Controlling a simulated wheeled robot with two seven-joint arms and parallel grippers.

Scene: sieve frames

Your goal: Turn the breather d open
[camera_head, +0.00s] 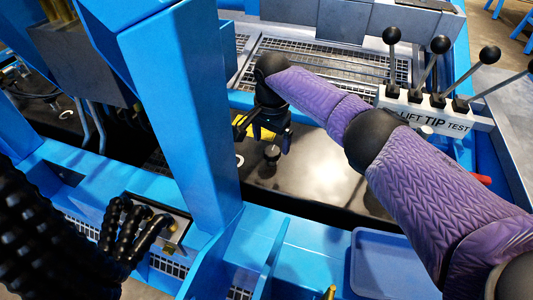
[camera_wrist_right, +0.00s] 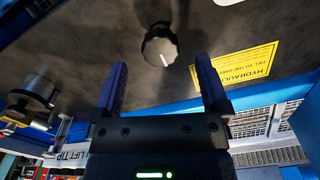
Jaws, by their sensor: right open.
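The breather is a round, fluted black knob on the dark tank top (camera_head: 325,165); in the head view the knob (camera_head: 272,153) stands just below my right gripper (camera_head: 277,138). In the right wrist view the knob (camera_wrist_right: 159,46) shows a short white line on its face. My right gripper (camera_wrist_right: 162,64) is open and empty, with its two fingers apart and the knob ahead between their tips. I see no clear contact.
A yellow hydraulic label (camera_wrist_right: 235,65) lies beside the knob. A blue post (camera_head: 185,110) rises left of my right gripper. Black-balled levers (camera_head: 438,45) stand on the LIFT TIP block at right. A blue tray (camera_head: 392,265) sits in front. The tank top right of the knob is mostly clear.

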